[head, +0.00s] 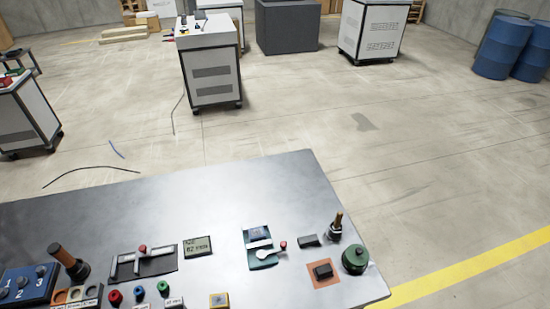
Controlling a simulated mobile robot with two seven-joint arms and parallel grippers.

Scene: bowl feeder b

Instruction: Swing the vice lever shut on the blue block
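A small dark green vice (263,262) stands on the right half of the metal table. A dark blue block (258,233) appears to sit between its jaws, with a pale round part in front of it. A lever with a red knob (283,245) sticks out at the vice's right side. At this size I cannot tell whether the jaws touch the block. Neither of my grippers shows in the head view.
The metal table (235,190) is bare along its far side. Right of the vice are a dark block (308,240), an upright handle (337,224), an orange pad (337,279) and a green round device (355,259). Left are a display (198,246) and a red-knobbed slider (142,262).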

